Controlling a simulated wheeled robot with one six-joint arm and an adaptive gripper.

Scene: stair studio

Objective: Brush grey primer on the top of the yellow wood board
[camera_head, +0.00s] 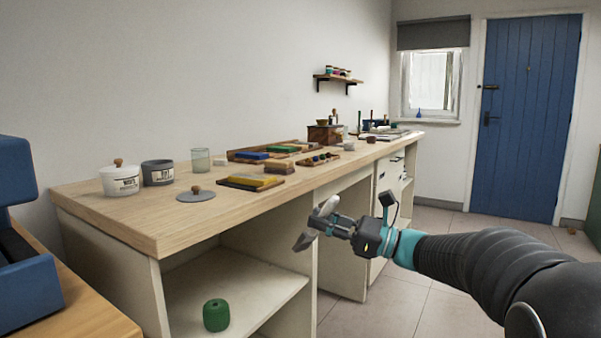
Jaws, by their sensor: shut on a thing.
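A grey round lid (196,196) with a small knob lies on the bench between pot and board. My gripper (316,224) is in front of the bench, to the right of and below the board, apart from it.
A white lidded pot (120,183) and a glass (201,161) flank the dark pot. Trays with coloured blocks (284,149) stand behind the board. A green roll (216,315) sits on the lower shelf. A blue machine (28,290) stands at the left. The bench's front left is clear.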

